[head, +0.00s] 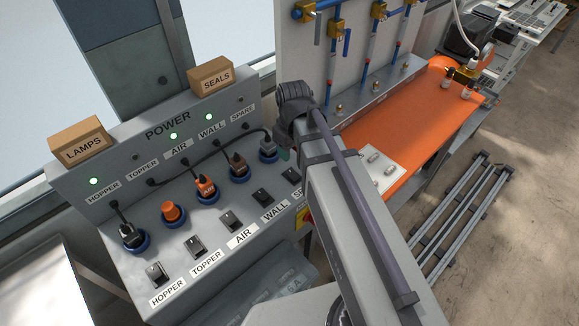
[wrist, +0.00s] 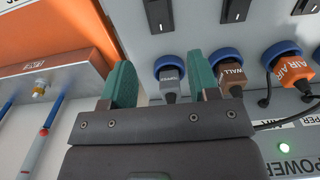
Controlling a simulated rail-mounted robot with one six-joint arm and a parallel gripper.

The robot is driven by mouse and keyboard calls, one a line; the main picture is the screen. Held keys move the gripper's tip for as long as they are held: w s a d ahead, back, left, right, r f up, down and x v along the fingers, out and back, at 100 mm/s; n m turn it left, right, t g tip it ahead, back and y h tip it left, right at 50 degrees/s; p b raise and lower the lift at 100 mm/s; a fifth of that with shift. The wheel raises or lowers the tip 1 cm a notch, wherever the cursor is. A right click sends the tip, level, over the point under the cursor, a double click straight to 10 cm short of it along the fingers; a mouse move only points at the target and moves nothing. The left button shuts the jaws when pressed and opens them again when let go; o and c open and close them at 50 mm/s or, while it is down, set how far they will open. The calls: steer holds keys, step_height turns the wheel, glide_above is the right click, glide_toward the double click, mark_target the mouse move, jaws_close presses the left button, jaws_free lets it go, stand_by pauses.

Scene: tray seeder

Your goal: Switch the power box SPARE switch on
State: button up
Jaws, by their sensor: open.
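The grey power box (head: 75,185) stands at the left in the head view. Its SPARE switch (head: 291,174) is a black rocker at the right end of the switch row, its label partly hidden by my arm. It also shows at the top of the wrist view (wrist: 158,15). The SPARE lamp (head: 240,100) looks dark. A grey plug (wrist: 169,80) sits in the blue-ringed SPARE socket. My gripper (wrist: 158,62) is open and empty, its teal fingers spread on either side of the grey plug in the picture. In the head view the fingers are mostly hidden behind my arm.
The WALL switch (head: 263,197) and brown WALL plug (wrist: 230,76) are beside the SPARE ones. The HOPPER (head: 94,181), AIR (head: 173,135) and WALL (head: 209,117) lamps glow green. Two cardboard boxes (head: 78,140) (head: 211,77) sit on top. An orange belt (head: 420,110) lies right.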

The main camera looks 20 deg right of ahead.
mark_target(292, 173)
step_height(292, 173, down, 11)
steer(key=b, duration=0.9)
steer(key=shift+r+b, duration=0.15)
steer(key=shift+b, duration=0.25)
steer(key=shift+r, duration=0.1)
steer(key=shift+r, duration=0.1)
steer(key=shift+c, duration=0.4)
steer(key=c, duration=0.8)
steer(key=shift+w+a+g, duration=0.1)
steer(key=shift+w+g, duration=0.2)
steer(key=shift+g, duration=0.1)
steer(key=shift+c, duration=0.2)
steer(key=shift+s+h, duration=0.15)
steer(key=shift+h, duration=0.15)
steer(key=o, duration=0.9)
